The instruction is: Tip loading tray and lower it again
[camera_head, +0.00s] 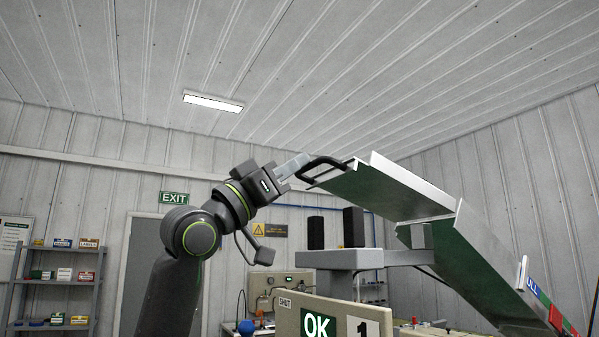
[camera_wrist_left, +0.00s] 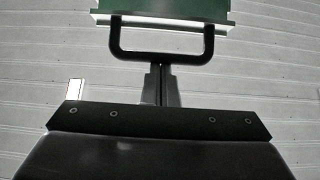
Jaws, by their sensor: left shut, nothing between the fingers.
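The loading tray (camera_head: 385,194) is raised and steeply tilted in the head view, with a green underside and pale metal edges. It slopes down from its upper left end to the lower right. A black handle (camera_head: 325,162) sticks out from its upper left end. My left gripper (camera_head: 304,162) is shut and empty at this handle. In the left wrist view the closed fingers (camera_wrist_left: 160,72) meet the bar of the handle (camera_wrist_left: 115,42), below the tray's green end (camera_wrist_left: 165,8); whether they touch it I cannot tell. My right gripper is not in view.
A grey stand (camera_head: 340,259) carries two black boxes (camera_head: 353,227) beneath the tray. A panel marked OK (camera_head: 290,318) is at the bottom. A shelf with small boxes (camera_head: 92,285) stands at the far left. The space above the tray is clear.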

